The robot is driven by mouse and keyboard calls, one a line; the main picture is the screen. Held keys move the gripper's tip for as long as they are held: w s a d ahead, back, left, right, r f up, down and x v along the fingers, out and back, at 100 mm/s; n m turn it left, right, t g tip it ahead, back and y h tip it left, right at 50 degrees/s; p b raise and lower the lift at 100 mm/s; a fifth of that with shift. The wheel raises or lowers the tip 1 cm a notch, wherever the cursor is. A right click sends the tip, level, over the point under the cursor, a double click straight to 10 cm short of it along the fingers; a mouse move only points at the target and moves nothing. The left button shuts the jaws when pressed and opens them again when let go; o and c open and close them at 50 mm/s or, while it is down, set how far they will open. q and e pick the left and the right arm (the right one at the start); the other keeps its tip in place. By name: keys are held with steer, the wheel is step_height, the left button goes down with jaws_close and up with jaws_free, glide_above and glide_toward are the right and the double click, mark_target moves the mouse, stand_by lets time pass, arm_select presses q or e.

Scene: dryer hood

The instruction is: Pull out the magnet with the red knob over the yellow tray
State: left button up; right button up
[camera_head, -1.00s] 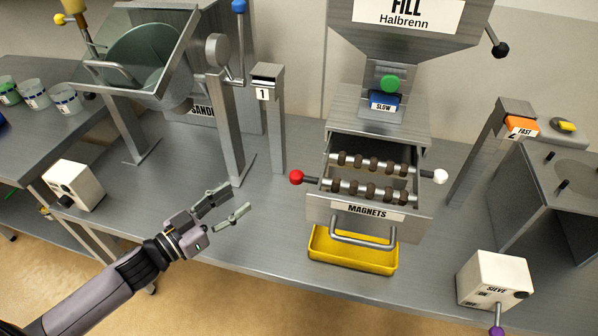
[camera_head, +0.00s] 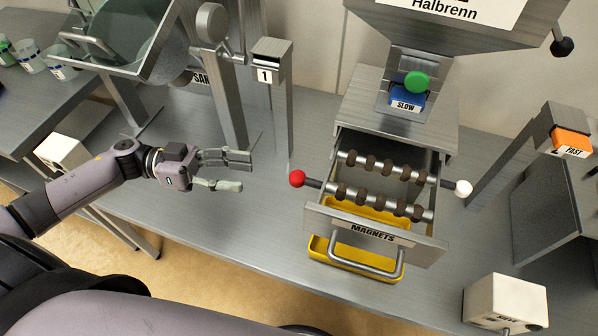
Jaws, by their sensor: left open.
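The red knob (camera_head: 297,178) sticks out at the left of the open drawer labelled MAGNETS (camera_head: 370,232). Its dark stem leads to the front magnet rod (camera_head: 380,202), which carries several brown clumps. A rear magnet rod (camera_head: 384,165) lies behind it, with a white knob (camera_head: 463,188) at the right. The yellow tray (camera_head: 318,246) stands under the drawer, partly hidden by it. My left gripper (camera_head: 243,173) is open and empty, left of the red knob and apart from it, fingers pointing right. My right gripper is not in view.
Post 1 (camera_head: 272,62) stands behind the gap between gripper and knob. The hopper is above the drawer. A white switch box (camera_head: 505,302) is at front right and the orange FAST block (camera_head: 572,143) at right. The bench between gripper and drawer is clear.

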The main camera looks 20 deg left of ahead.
arm_select(q)
glide_toward(298, 179)
steer(key=w+d, duration=0.1)
steer(key=d, duration=0.3)
steer(key=w+d+p, duration=0.1)
steer(key=d, duration=0.1)
steer(key=d+f+p, duration=0.1)
steer(key=d, duration=0.1)
steer(key=shift+w+d, duration=0.2)
steer(key=shift+d, duration=0.2)
steer(key=shift+d+f+p, duration=0.15)
steer(key=shift+d+p, duration=0.15)
steer(key=shift+d, duration=0.15)
jaws_close()
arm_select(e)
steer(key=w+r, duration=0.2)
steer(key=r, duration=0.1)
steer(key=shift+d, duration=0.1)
